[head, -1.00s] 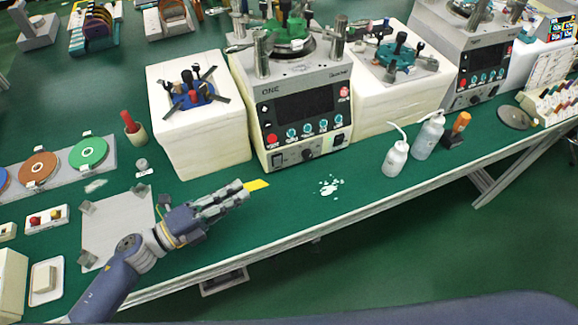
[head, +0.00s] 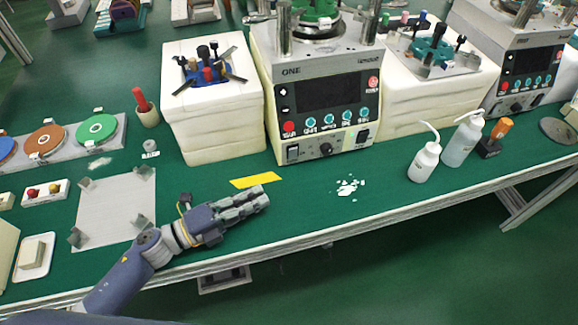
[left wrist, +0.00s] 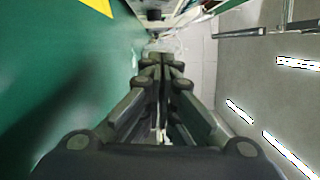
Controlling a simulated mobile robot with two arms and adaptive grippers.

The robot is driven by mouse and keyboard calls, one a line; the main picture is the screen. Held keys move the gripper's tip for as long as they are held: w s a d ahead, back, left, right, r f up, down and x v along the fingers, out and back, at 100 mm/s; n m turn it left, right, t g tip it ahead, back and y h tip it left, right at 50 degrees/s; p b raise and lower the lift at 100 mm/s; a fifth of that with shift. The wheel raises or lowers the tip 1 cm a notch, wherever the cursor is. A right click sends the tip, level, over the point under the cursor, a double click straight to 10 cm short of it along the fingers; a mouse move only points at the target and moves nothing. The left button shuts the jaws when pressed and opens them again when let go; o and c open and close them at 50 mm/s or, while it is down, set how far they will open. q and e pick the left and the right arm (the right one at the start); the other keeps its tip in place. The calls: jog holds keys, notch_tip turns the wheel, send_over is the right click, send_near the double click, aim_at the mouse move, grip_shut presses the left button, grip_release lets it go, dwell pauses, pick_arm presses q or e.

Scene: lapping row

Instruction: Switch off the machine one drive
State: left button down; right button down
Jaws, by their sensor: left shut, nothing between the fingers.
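Machine one (head: 322,95), marked ONE, stands in the middle of the head view. Its front has a dark display, a red button (head: 289,127), a row of teal-ringed knobs, a rocker switch (head: 293,153) at lower left, a black knob (head: 326,149) and another dark switch (head: 362,136) at lower right. I cannot tell which one is the drive switch. My left gripper (head: 262,195) is shut and empty, in front of the machine and apart from it, over the bench's front part. It also shows shut in the left wrist view (left wrist: 160,62). My right gripper is not in view.
A yellow strip (head: 256,180) lies just behind my left gripper. White fragments (head: 348,188) lie on the green bench. Two white bottles (head: 426,160) and an orange-topped item (head: 497,136) stand to the right. A white block (head: 212,120) stands left of the machine.

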aim_at(293, 153)
pick_arm(q)
jog(key=shift+w+d, duration=0.15)
jog(key=shift+d, duration=0.05)
jog(key=p+x, duration=0.2)
jog(key=x, duration=0.7)
jog(key=shift+w+d+r, duration=0.1)
jog(key=shift+d+r, duration=0.05)
jog(key=shift+d, duration=0.1)
jog(key=w, duration=0.1)
jog(key=w+a, duration=0.1)
jog(key=w, duration=0.1)
jog(key=shift+r, duration=0.1)
jog(key=shift+w+a, duration=0.15)
jog(key=shift+w, duration=0.25)
jog(key=shift+p, duration=0.3)
